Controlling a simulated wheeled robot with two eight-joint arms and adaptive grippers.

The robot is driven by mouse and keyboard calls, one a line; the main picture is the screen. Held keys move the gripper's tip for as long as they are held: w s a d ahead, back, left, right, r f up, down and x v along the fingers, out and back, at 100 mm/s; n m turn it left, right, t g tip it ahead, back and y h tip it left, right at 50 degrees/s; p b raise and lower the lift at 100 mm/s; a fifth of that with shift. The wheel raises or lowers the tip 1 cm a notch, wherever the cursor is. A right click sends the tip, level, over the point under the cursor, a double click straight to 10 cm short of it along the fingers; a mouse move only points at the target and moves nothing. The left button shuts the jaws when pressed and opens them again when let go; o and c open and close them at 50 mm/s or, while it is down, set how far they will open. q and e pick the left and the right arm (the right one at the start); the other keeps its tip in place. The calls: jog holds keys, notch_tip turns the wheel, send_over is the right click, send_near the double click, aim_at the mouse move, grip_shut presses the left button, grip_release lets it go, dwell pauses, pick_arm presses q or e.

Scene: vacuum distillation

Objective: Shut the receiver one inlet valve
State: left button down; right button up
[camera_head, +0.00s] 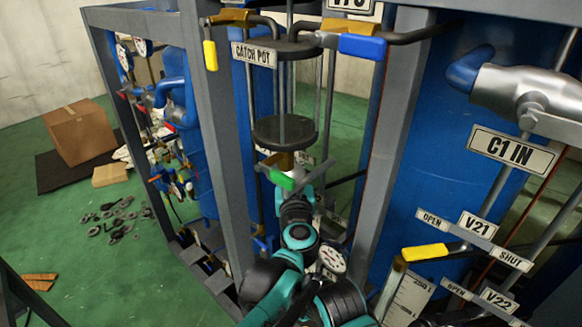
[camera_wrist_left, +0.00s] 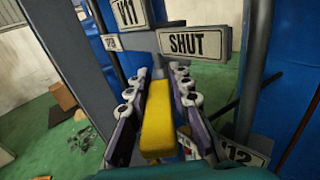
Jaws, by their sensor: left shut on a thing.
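In the left wrist view, a yellow valve handle (camera_wrist_left: 158,132) runs away from me between the two dark, padded fingers of my left gripper (camera_wrist_left: 158,84). The fingers are shut on the handle from both sides. Just beyond the fingertips is a SHUT plate (camera_wrist_left: 196,43), with a V11 plate (camera_wrist_left: 130,12) to its upper left. The valve body is hidden behind the handle and plates. In the head view my left arm reaches up the middle, below the catch pot; its own links hide the fingers and the yellow handle. My right gripper is not in view.
Grey frame posts (camera_head: 215,130) stand close on both sides.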

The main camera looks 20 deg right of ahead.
pick_arm(q)
jog(key=c, duration=1.4)
grip_release()
jog(key=shift+o, duration=0.2)
jog(key=shift+w+h, duration=0.1)
jog(key=shift+h, duration=0.2)
